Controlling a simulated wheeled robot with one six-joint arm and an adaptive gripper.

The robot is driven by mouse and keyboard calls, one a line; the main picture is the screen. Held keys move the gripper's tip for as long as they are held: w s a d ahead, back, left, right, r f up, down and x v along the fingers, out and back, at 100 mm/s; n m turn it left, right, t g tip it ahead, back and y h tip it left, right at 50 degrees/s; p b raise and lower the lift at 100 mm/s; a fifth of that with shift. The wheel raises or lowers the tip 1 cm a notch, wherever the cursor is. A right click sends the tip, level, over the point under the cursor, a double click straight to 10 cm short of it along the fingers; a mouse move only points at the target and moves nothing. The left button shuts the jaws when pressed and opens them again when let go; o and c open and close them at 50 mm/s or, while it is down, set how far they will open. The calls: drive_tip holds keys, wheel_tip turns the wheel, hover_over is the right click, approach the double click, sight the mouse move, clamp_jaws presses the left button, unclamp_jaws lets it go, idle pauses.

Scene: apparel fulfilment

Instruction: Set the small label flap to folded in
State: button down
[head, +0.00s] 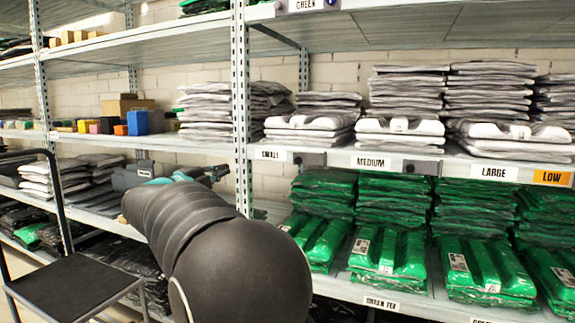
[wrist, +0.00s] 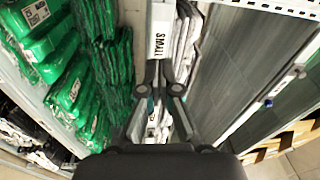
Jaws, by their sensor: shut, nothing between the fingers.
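The white SMALL label (head: 270,154) is on the front edge of the middle shelf, just right of the upright post. It also shows in the wrist view (wrist: 160,42), above my fingertips. A dark piece (head: 297,158) sits just right of the label on the shelf edge; I cannot tell whether it is part of the flap or how far it is folded. My gripper (wrist: 161,72) is shut and empty, its fingertips close below the label in the wrist view. I cannot tell whether they touch it. In the head view my arm hides most of the gripper.
MEDIUM (head: 371,162) and LARGE (head: 494,172) labels line the same edge, with an orange LOW flap (head: 552,178) showing beside LARGE. Grey garment stacks (head: 310,122) sit above, green packs (head: 390,250) below. The upright post (head: 241,100) stands close to my arm. A black step (head: 75,288) is at lower left.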

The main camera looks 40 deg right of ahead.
drive_tip(key=s+m+g, duration=0.8)
drive_tip(key=s+g, duration=0.1)
drive_tip(key=s, duration=0.2)
drive_tip(key=p, duration=0.1)
approach(307, 160)
drive_tip(key=shift+s+d, duration=0.75)
drive_tip(key=shift+d, duration=1)
drive_tip(key=shift+w+r, duration=0.1)
drive_tip(key=shift+w+d+p, duration=0.3)
drive_tip(key=shift+w+p, duration=0.1)
drive_tip(key=shift+w, duration=0.2)
drive_tip(key=shift+w+d+p, duration=0.35)
drive_tip(key=shift+w, duration=0.25)
